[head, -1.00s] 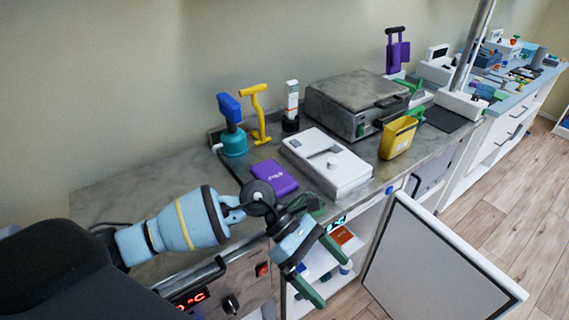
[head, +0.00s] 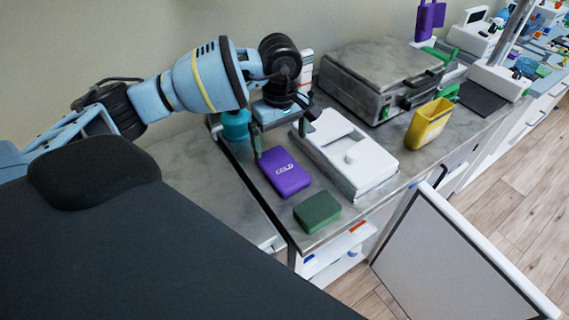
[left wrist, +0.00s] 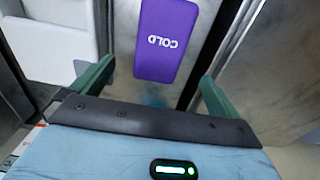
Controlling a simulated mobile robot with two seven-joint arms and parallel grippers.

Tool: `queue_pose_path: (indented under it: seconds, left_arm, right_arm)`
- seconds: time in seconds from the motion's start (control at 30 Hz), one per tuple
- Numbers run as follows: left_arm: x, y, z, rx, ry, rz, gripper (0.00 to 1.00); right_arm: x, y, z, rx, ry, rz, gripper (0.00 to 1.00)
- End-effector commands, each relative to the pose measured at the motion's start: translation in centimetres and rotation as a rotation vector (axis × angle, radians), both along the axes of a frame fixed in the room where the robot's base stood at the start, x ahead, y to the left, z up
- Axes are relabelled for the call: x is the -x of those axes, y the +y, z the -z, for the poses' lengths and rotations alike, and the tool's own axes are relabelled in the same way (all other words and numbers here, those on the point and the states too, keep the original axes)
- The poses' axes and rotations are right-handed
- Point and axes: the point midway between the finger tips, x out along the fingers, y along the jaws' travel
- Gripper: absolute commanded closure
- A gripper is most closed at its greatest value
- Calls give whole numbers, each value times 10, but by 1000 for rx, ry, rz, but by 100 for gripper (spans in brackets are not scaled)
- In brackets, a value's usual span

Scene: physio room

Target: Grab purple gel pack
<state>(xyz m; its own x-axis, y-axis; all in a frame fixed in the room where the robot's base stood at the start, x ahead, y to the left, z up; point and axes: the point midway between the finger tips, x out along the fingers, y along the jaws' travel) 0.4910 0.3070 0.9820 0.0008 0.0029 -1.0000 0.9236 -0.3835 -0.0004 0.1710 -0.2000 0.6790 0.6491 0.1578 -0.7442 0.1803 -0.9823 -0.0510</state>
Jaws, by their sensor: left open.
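The purple gel pack (head: 284,175), marked COLD, lies flat on the grey counter. It also shows in the left wrist view (left wrist: 168,40), beyond my finger tips and between their lines. My left gripper (head: 281,138) is open and empty, with green fingers pointing down over the counter close to the pack's far side. In the left wrist view the open fingers (left wrist: 155,84) stand on either side, and neither is seen closed on the pack. My right gripper is not in view.
A green block (head: 317,211) lies in front of the pack near the counter edge. A white device (head: 352,163) stands just right of it. A teal-based item (head: 236,124) is behind left. A yellow container (head: 429,124) and grey metal case (head: 375,75) stand farther right.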

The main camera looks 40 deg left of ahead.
Motion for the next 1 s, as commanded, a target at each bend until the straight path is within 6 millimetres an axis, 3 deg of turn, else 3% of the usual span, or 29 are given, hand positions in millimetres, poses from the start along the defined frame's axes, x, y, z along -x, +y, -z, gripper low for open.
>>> queue_pose_path:
  seconds: [0.57,0.83,1.0]
  left_arm:
    - [1,-2,31,2,2,-1,0]
    - [2,-5,67,2,2,-1,0]
    - [2,-4,78,3,1,-1,0]
  right_arm:
    - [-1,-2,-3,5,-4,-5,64]
    - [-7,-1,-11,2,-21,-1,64]
    - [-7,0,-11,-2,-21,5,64]
